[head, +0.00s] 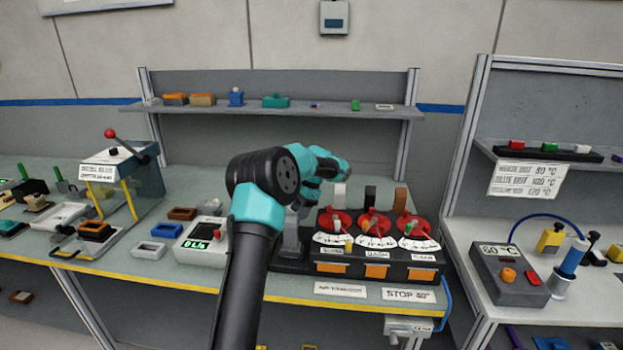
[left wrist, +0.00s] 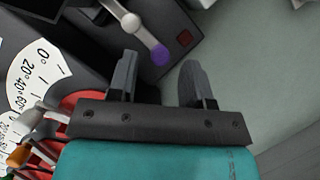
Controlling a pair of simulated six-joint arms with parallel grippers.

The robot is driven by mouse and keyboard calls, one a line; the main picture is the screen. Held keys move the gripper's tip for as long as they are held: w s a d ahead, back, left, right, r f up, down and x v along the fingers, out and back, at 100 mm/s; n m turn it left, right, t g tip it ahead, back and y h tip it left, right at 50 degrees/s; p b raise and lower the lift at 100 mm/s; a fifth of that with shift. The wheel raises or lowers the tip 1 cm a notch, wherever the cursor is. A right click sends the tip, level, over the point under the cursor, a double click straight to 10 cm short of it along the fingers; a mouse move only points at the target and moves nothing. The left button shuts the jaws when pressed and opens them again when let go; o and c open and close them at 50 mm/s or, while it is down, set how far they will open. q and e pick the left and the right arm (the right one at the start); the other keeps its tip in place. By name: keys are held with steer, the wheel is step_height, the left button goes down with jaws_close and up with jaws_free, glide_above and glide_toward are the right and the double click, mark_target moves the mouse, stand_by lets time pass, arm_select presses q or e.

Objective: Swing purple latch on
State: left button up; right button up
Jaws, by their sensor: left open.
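The purple latch shows in the left wrist view as a pale lever (left wrist: 138,28) with a purple round end (left wrist: 160,54), on a dark panel beside a small dark red square (left wrist: 184,39). My left gripper (left wrist: 158,62) is open. Its two grey fingers lie either side of the purple end in the picture, with nothing clearly held; I cannot tell whether they touch it. In the head view my left arm reaches over the left part of the dashboard module (head: 345,262), and I cannot make out the latch there. My right gripper is not in view.
Three red dials (head: 335,221) with white scales stand on the module, with orange tabs below. A box with a green display (head: 197,246) stands to its left. A shelf (head: 330,112) with small parts is behind. A second bench (head: 540,312) stands at right.

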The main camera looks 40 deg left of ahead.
arm_select(q)
steer(key=v, duration=1.4)
steer(key=shift+r, duration=0.15)
